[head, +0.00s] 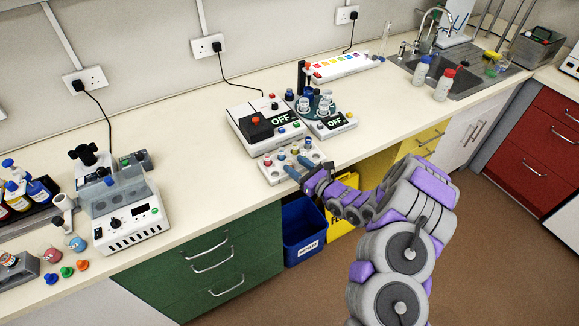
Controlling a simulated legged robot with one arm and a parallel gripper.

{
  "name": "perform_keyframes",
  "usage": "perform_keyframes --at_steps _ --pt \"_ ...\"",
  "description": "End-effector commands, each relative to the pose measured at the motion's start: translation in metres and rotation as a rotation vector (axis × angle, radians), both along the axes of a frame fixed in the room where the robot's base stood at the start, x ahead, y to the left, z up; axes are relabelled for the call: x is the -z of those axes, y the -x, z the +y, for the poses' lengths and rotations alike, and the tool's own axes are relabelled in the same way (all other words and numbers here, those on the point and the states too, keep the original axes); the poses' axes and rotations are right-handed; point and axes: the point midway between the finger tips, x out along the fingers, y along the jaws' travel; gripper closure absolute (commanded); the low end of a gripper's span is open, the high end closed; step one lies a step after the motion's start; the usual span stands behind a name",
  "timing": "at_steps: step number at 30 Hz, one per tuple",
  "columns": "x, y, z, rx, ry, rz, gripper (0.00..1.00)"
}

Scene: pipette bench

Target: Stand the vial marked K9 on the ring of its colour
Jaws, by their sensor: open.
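A small white rack (272,174) near the bench's front edge holds several small vials, with reddish, blue and pale tops. No K9 mark is readable on any vial from here. My gripper (297,167) is open, its blue-grey fingers reaching over the rack's front right part among the vials. I cannot tell whether a vial stands between the fingers. A white strip with a row of coloured patches (340,62) lies further back on the bench; I cannot tell whether these are rings.
Behind the rack stand a white device with an OFF display (256,127) and a second OFF device with a round carousel (335,124). The sink (465,80) is at right. Bare bench lies left of the rack.

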Motion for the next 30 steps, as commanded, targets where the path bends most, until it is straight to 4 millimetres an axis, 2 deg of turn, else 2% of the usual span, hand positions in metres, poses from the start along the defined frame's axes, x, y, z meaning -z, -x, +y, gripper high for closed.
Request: perform_keyframes --at_steps 1,6,16,30 --pt "0.003 -0.004 0.008 -0.005 0.001 -0.001 0.46" --pt "0.002 -0.019 0.024 -0.003 0.001 -0.003 0.46" --pt "0.000 -0.023 0.027 -0.001 0.000 -0.001 0.47" --pt "0.000 -0.022 0.027 -0.001 0.000 -0.001 0.92"
